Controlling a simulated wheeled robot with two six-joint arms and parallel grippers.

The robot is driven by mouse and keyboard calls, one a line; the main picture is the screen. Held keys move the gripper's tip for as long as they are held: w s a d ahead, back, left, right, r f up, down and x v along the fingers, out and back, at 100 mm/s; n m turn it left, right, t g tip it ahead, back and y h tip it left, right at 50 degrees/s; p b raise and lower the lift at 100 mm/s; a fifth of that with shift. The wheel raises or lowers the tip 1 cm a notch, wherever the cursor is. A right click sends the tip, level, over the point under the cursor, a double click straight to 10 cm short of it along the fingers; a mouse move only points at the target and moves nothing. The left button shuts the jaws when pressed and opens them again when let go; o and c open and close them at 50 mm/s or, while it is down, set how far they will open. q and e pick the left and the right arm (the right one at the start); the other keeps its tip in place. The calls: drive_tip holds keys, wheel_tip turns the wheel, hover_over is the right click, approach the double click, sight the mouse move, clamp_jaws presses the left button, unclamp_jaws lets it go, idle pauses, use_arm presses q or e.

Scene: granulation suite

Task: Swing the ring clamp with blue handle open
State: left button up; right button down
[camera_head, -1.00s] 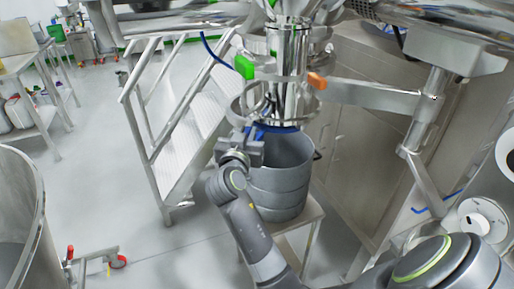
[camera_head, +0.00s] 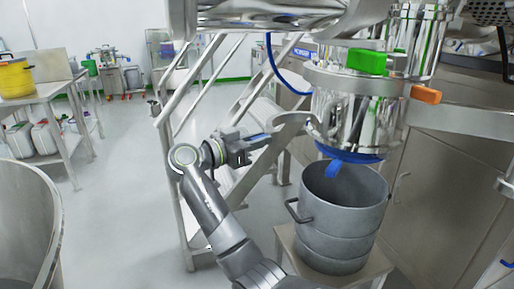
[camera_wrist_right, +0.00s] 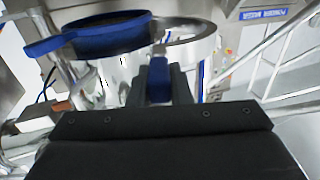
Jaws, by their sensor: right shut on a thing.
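My right gripper (camera_head: 243,149) is shut on the blue handle (camera_head: 259,138) of the ring clamp, left of the steel outlet column (camera_head: 345,118). The clamp's curved metal half (camera_head: 293,123) stands swung out to the left, with a gap between its handle end and the column. In the right wrist view the blue handle (camera_wrist_right: 159,78) sits between the gripper's fingers (camera_wrist_right: 160,92). A blue ring (camera_head: 350,154) with a hanging tab rims the column's lower end; this blue ring (camera_wrist_right: 105,38) also shows in the wrist view. My left gripper is out of view.
A grey pot (camera_head: 342,222) with a side handle stands on a small stand (camera_head: 290,243) under the column. A green block (camera_head: 367,61) and an orange block (camera_head: 425,94) project from the column higher up. Metal stairs (camera_head: 228,170) stand behind my arm.

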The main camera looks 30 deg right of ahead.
drive_tip(key=shift+w+f+g, duration=0.15)
drive_tip(key=shift+w+g, duration=0.15)
drive_tip(key=shift+w, duration=0.05)
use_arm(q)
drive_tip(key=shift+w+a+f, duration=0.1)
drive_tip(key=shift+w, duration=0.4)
use_arm(e)
drive_tip(key=shift+m, duration=0.3)
drive_tip(key=c, duration=1.6)
unclamp_jaws()
drive_tip(key=shift+d, duration=0.1)
drive_tip(key=shift+w+d, duration=0.15)
drive_tip(key=shift+w, duration=0.05)
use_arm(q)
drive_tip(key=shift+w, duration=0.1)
use_arm(e)
drive_tip(key=shift+s, duration=0.1)
drive_tip(key=shift+a, duration=0.25)
